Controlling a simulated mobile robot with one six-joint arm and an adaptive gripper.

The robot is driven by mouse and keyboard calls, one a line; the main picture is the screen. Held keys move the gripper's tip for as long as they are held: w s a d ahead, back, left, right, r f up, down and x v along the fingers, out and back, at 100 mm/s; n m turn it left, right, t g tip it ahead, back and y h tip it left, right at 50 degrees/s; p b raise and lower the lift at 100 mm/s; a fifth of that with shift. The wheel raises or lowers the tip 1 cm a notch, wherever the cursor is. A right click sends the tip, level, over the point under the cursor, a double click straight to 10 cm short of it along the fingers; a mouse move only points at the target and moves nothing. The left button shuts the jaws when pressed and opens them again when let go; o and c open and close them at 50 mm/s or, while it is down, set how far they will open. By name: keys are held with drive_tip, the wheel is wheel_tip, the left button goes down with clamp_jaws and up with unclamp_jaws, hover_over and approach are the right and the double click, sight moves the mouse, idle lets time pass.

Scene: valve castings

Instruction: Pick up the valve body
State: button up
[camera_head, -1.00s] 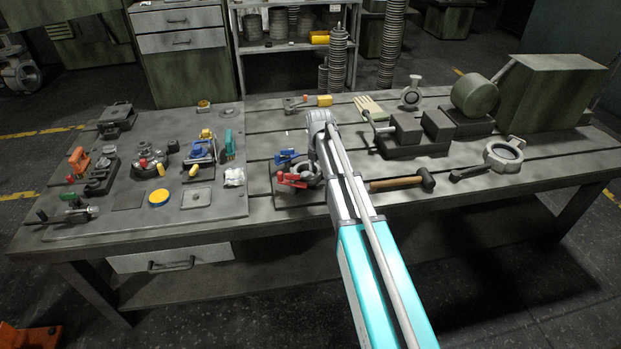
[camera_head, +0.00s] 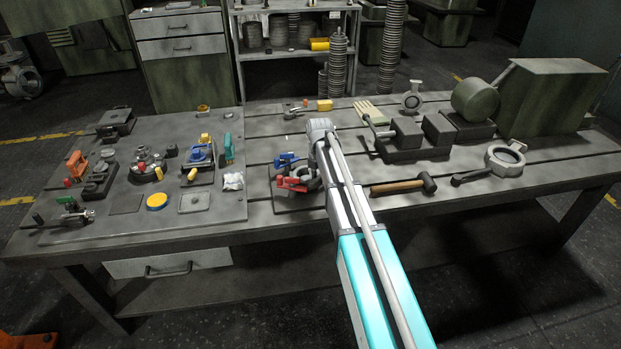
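My arm reaches over the front middle of the bench, its wrist end (camera_head: 321,128) above a small fixture with red (camera_head: 292,183) and blue (camera_head: 289,159) clamps. A grey ring-shaped part (camera_head: 306,172) shows at this fixture, partly hidden by my arm; I cannot tell for sure that it is a valve body. My gripper's fingers are hidden or too small to make out behind the arm, so contact cannot be told. Another ring-shaped casting with a handle, like a valve body (camera_head: 506,158), lies at the right. A smaller one (camera_head: 412,100) stands upright at the back.
The steel bench (camera_head: 450,190) has a mallet (camera_head: 400,186) right of my arm and a vise (camera_head: 405,138) behind it. A plate at the left carries several clamps and a yellow disc (camera_head: 156,201). A large green machine (camera_head: 550,95) stands back right.

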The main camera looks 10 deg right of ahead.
sight(318, 176)
clamp_jaws()
drive_tip(key=shift+r, duration=0.1)
idle(0.4)
wheel_tip(318, 176, up, 10)
drive_tip(key=p, duration=1)
drive_tip(key=shift+f, duration=0.2)
drive_tip(key=shift+r, duration=0.25)
idle(0.6)
